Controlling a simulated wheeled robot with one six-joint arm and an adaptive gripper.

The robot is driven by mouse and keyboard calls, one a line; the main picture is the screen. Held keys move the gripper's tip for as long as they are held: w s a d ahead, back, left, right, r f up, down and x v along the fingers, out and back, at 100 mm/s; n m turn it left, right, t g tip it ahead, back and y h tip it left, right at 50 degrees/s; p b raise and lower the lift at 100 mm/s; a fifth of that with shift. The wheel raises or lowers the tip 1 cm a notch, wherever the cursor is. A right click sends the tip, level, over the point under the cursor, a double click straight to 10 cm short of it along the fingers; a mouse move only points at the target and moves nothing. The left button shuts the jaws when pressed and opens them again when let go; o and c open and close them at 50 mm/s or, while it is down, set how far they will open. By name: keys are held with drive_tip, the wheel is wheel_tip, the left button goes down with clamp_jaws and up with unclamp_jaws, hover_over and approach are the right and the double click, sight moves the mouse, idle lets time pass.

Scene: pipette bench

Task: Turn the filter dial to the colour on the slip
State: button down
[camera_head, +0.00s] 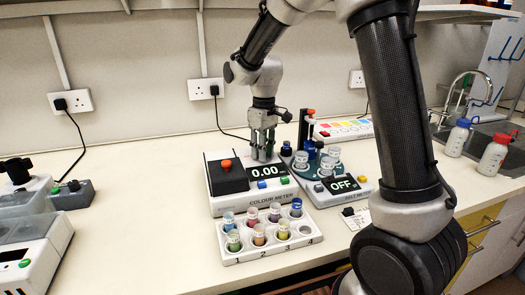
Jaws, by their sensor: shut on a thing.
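The white colour meter (217,203) stands mid-bench, its screen (263,171) reading 0.00. It has a dark block with an orange knob on its left and a green and a blue button in front. My gripper (262,155) points down at the back right of the meter, fingers closed in on the filter dial, which they almost wholly hide. The dial's colour setting cannot be read.
A white rack (240,257) with several coloured vials stands in front. A second meter (316,193) reading OFF, with vials behind its screen, is close on the right. A colour-marked strip (350,131) lies behind. Bottles (457,138) stand by the sink.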

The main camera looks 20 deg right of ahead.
drive_tip(key=shift+n, duration=0.4)
drive_tip(key=c, duration=1.2)
unclamp_jaws()
wheel_tip(320, 180, up, 12)
drive_tip(key=shift+w+d, duration=0.15)
drive_tip(key=shift+d, duration=0.05)
